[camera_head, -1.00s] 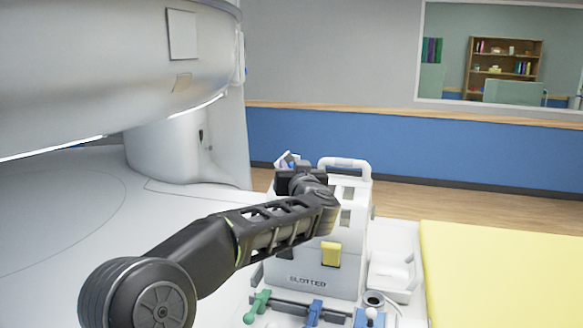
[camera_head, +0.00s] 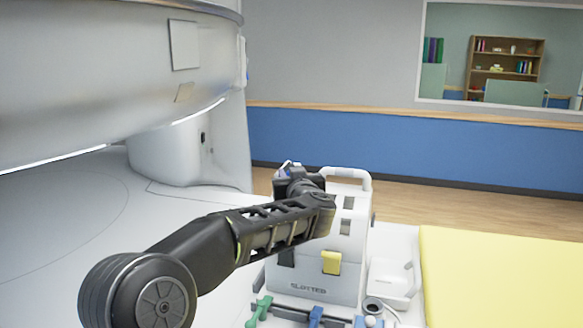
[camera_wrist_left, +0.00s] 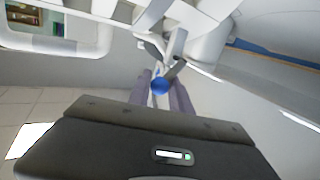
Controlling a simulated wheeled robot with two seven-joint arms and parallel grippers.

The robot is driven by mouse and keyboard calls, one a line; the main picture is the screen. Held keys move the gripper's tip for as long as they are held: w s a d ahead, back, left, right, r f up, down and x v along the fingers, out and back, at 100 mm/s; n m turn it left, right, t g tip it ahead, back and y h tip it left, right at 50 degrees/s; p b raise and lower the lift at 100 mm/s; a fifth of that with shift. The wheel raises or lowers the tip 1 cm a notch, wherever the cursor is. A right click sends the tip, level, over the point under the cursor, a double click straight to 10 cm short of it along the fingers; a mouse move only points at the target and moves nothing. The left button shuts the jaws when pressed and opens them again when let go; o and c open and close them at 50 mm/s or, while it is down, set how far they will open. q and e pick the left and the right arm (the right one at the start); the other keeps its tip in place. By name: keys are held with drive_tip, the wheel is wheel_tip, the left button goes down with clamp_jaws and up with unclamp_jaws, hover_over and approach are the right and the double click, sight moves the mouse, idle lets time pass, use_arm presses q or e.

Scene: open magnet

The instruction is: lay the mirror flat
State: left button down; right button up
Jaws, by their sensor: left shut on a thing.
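My left arm comes in from the left, and its gripper (camera_head: 287,172) is at the top left of a white slotted case (camera_head: 318,283). The arm hides part of the case. In the left wrist view my left gripper (camera_wrist_left: 162,90) is shut on a blue-knobbed piece (camera_wrist_left: 160,86). A grey bar (camera_wrist_left: 176,45) rises just beyond the knob. I cannot tell for sure whether this piece belongs to the mirror. No mirror face shows clearly. My right gripper is not in view.
The white magnet (camera_head: 110,70) overhangs a wide white surface (camera_head: 60,230) at left. Green (camera_head: 259,310) and blue (camera_head: 315,317) handled tools lie before the case. A white tray (camera_head: 393,283) is to its right, then a yellow pad (camera_head: 500,275).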

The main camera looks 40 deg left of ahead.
use_arm(q)
drive_tip(key=n+p, duration=0.1)
drive_tip(key=p, duration=0.1)
drive_tip(key=a+r+n+h+p, duration=0.1)
drive_tip(key=p, duration=0.2)
drive_tip(key=n+h+p, duration=0.1)
drive_tip(key=p, duration=0.1)
drive_tip(key=shift+s+a+r+n+g+p, duration=0.15)
drive_tip(key=shift+s+a+n+g+p, duration=0.1)
drive_tip(key=shift+n+g+p, duration=0.15)
drive_tip(key=shift+a+n+h+p, duration=0.2)
drive_tip(key=shift+n+h+p, duration=0.2)
drive_tip(key=shift+h, duration=0.1)
drive_tip(key=shift+s+a+f+n+h, duration=0.1)
drive_tip(key=shift+a+f+n+h, duration=0.1)
drive_tip(key=shift+f+n+h, duration=0.1)
drive_tip(key=c, duration=1.2)
unclamp_jaws()
drive_tip(key=shift+s, duration=0.1)
